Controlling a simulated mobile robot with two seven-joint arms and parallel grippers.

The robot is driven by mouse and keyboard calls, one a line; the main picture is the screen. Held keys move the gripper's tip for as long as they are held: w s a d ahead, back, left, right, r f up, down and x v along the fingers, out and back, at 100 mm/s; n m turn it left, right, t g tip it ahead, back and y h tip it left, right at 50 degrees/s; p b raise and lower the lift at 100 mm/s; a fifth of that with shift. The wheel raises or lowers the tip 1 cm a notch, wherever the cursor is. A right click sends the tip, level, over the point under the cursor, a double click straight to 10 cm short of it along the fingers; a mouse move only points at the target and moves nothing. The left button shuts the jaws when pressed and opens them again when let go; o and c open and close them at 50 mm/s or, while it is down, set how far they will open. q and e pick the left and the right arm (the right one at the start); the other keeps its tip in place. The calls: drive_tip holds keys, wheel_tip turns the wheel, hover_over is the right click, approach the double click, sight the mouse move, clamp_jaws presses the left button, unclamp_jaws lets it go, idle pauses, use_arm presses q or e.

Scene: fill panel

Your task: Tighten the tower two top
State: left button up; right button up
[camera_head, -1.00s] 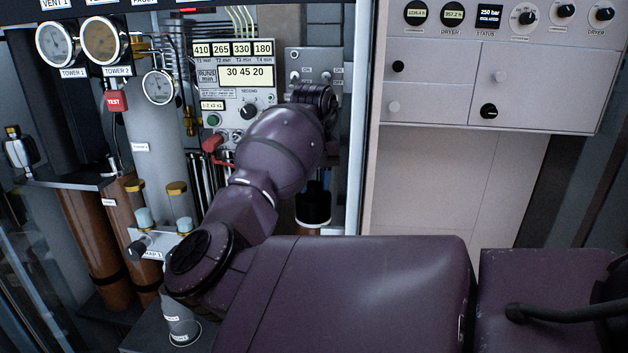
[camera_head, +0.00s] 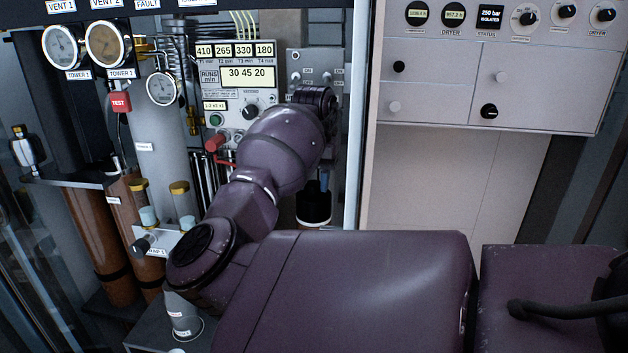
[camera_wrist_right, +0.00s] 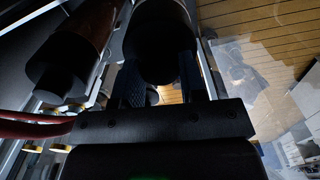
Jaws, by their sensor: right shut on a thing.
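In the head view my right arm reaches into the cabinet, and its forearm and wrist hide most of the right gripper. A dark, bluish finger part shows just above a black round cap (camera_head: 313,206). In the right wrist view my right gripper (camera_wrist_right: 162,88) has its two dark fingers on either side of a dark round body (camera_wrist_right: 160,50), shut on it. I cannot read a label on this part, so I cannot tell whether it is the tower two top. The TOWER 2 gauge (camera_head: 108,44) is at the upper left. My left gripper is not in view.
A control panel (camera_head: 236,75) with number displays and a red-handled valve (camera_head: 214,142) stand behind the arm. Brown cylinders (camera_head: 92,235) stand at left. A metal cabinet edge (camera_head: 354,120) runs close to the right of the wrist. A wall panel (camera_head: 490,80) with knobs is beyond it.

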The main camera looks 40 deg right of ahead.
sight(314, 183)
drive_tip(key=o, duration=0.9)
drive_tip(key=shift+r, duration=0.15)
wheel_tip(314, 183, up, 8)
drive_tip(key=shift+f+p, duration=0.25)
drive_tip(key=shift+p, duration=0.75)
drive_tip(key=shift+f, duration=0.15)
